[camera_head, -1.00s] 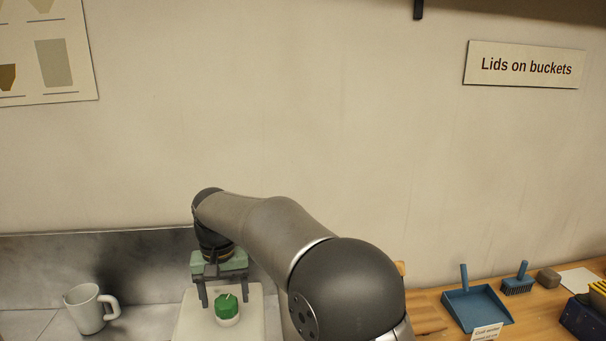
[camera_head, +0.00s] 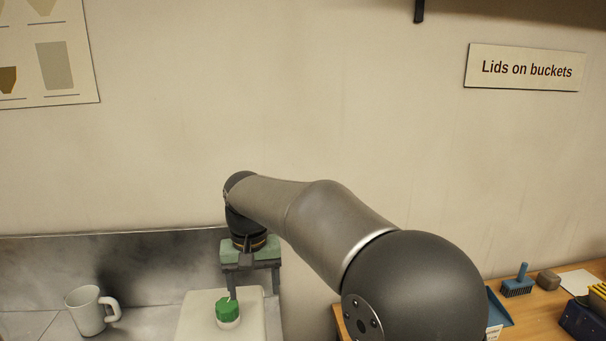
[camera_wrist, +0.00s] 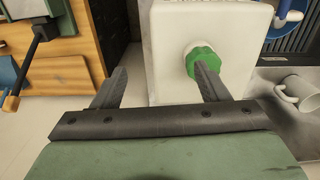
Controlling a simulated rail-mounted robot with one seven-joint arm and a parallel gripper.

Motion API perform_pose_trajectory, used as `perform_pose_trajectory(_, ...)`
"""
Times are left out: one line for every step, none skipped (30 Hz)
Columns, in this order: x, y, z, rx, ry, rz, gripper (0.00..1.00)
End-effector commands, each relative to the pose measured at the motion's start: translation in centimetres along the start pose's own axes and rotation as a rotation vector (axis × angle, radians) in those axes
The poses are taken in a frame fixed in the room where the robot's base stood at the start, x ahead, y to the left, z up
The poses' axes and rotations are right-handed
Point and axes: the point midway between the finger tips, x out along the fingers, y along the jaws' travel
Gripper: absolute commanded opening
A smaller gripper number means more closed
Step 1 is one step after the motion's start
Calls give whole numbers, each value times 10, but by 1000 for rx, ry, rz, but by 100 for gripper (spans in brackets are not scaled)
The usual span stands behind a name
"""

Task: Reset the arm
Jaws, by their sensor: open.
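My gripper (camera_head: 254,284) is open and empty, with its fingers pointing down. In the head view it hangs above and a little to the right of a green-topped object with a white base (camera_head: 228,311). That object stands on a pale block or board (camera_head: 198,318). In the wrist view my gripper (camera_wrist: 157,82) shows both fingers spread apart, and the green top (camera_wrist: 201,62) lies behind the right finger, which partly covers it. The pale board (camera_wrist: 165,50) is beneath, with bare floor to its left.
A white mug (camera_head: 88,312) stands left of the pale board, and also shows in the wrist view (camera_wrist: 300,95). A wooden bench (camera_head: 541,310) on the right bears a brush (camera_head: 518,286), a brown block (camera_head: 549,280) and a blue dustpan (camera_head: 497,308), largely hidden by my arm.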

Motion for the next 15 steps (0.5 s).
perform_pose_trajectory(3,35,22,29,11,4,68)
perform_pose_trajectory(5,52,36,42,16,5,68)
perform_pose_trajectory(10,76,56,58,22,6,68)
perform_pose_trajectory(14,92,72,70,27,7,68)
perform_pose_trajectory(20,107,89,83,32,7,68)
perform_pose_trajectory(28,125,112,101,38,8,68)
perform_pose_trajectory(34,138,130,113,43,7,68)
perform_pose_trajectory(42,149,148,126,46,7,68)
perform_pose_trajectory(52,161,171,141,51,7,68)
perform_pose_trajectory(60,169,188,151,56,7,68)
perform_pose_trajectory(68,175,204,162,60,7,68)
perform_pose_trajectory(78,182,223,173,64,6,68)
perform_pose_trajectory(85,186,236,182,67,6,68)
perform_pose_trajectory(92,188,247,188,69,5,68)
perform_pose_trajectory(99,191,260,196,73,5,68)
